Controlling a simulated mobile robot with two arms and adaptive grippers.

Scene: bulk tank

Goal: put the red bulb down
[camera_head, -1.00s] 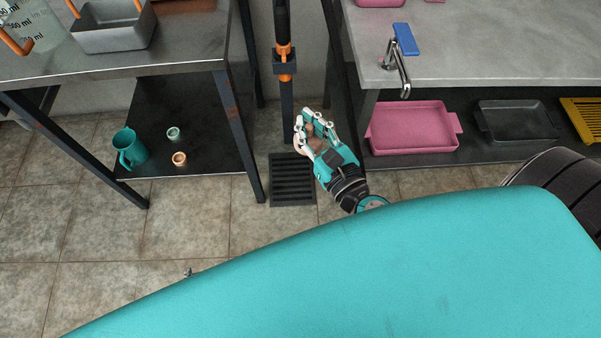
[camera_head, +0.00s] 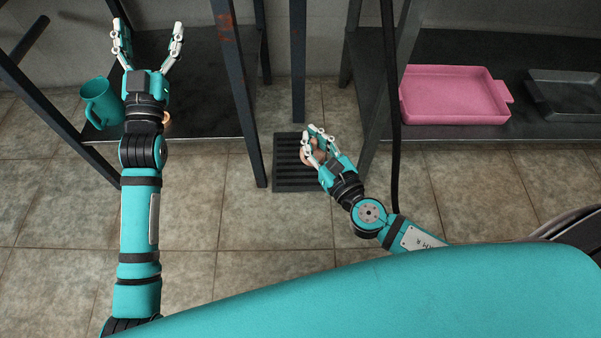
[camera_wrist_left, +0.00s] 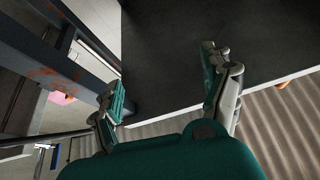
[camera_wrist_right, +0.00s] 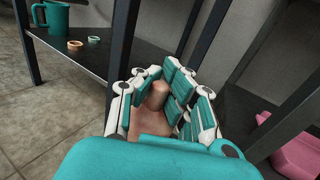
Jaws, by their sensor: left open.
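The bulb (camera_head: 312,157) is a dull reddish-brown, rounded thing, mostly hidden by the fingers of my right gripper (camera_head: 318,139). In the right wrist view its narrower end (camera_wrist_right: 156,95) shows between the fingers. My right gripper is shut on it above the floor grate, between the two tables. My left gripper (camera_head: 147,36) is open with its fingers spread. In the head view it overlaps the lower shelf (camera_head: 200,85) of the left table. The left wrist view shows nothing between its fingers (camera_wrist_left: 165,85), with the dark shelf beyond.
A teal mug (camera_head: 103,103) stands on the left shelf. Two small rings, one orange (camera_wrist_right: 74,45) and one pale green (camera_wrist_right: 94,39), lie near it. A pink tray (camera_head: 455,96) and dark tray (camera_head: 565,97) sit on the right shelf. Table legs flank the grate (camera_head: 290,178).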

